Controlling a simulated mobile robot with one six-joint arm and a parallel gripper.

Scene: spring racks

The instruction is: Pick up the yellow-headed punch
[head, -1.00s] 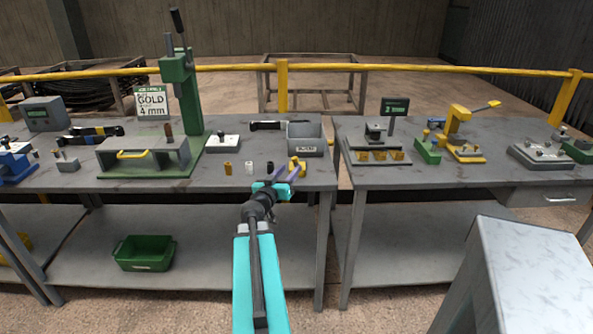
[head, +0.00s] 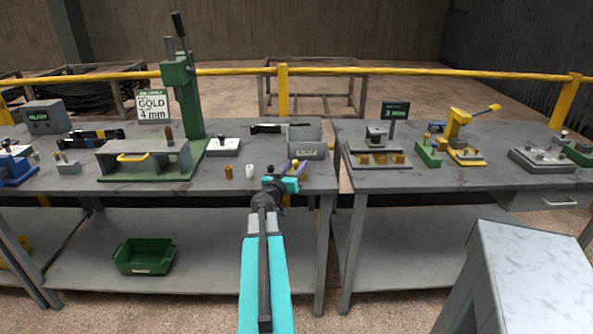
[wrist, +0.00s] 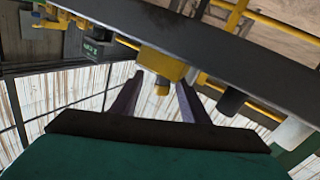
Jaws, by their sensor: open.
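The yellow-headed punch (head: 296,163) stands near the front edge of the left bench, beside the grey bin. It is partly hidden by my gripper in the head view. In the wrist view its yellow head (wrist: 160,63) shows just beyond and between the tips of my open fingers. My gripper (wrist: 160,82) has two purple fingers spread apart, with nothing held between them. In the head view my gripper (head: 293,169) is right at the punch. I cannot tell whether a finger touches it.
A black-headed piece (wrist: 231,100) and a white one (wrist: 291,133) stand in line beside the punch, with a brass one (head: 228,172) farther left. A grey bin (head: 305,151) stands close behind. A green press (head: 182,100) rises at the left.

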